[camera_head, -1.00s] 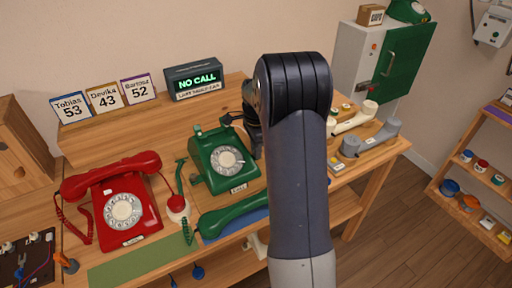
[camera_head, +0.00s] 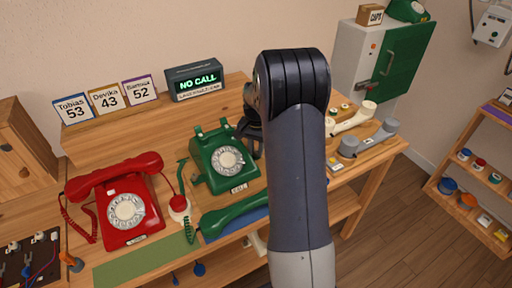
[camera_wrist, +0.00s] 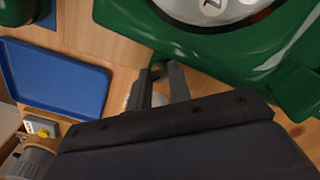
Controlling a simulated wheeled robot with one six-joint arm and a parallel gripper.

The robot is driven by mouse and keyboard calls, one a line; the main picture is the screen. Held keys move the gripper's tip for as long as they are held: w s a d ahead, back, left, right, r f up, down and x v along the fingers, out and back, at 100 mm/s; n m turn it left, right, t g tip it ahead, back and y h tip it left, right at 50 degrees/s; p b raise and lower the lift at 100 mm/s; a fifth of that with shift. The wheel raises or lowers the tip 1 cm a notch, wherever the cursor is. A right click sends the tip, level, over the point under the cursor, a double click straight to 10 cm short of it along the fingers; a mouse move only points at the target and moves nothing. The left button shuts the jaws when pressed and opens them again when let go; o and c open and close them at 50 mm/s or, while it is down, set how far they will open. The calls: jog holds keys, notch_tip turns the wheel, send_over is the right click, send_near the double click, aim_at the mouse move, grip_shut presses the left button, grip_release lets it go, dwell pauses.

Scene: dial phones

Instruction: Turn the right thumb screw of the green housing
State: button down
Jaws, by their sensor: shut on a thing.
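The green housing (camera_head: 211,173) is a rotary phone body with a pale dial (camera_head: 228,160), standing upright on the bench without its handset in the cradle. In the wrist view the housing (camera_wrist: 215,50) fills the upper right. My gripper (camera_wrist: 160,72) is beside the housing's right side, its fingers closed on a small dark piece, seemingly the right thumb screw, mostly hidden between them. In the head view my gripper (camera_head: 250,130) is largely hidden behind my arm. Whether the screw has turned cannot be seen.
A green handset (camera_head: 232,214) lies before the housing over a blue tray (camera_wrist: 60,82). A red phone (camera_head: 130,208) stands to the left. A display (camera_head: 195,79) reading "NO CALL" stands behind. Pale and grey handsets (camera_head: 378,138) lie to the right.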

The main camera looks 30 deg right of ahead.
jog(key=shift+n, duration=0.7)
jog(key=c, duration=1.3)
grip_release()
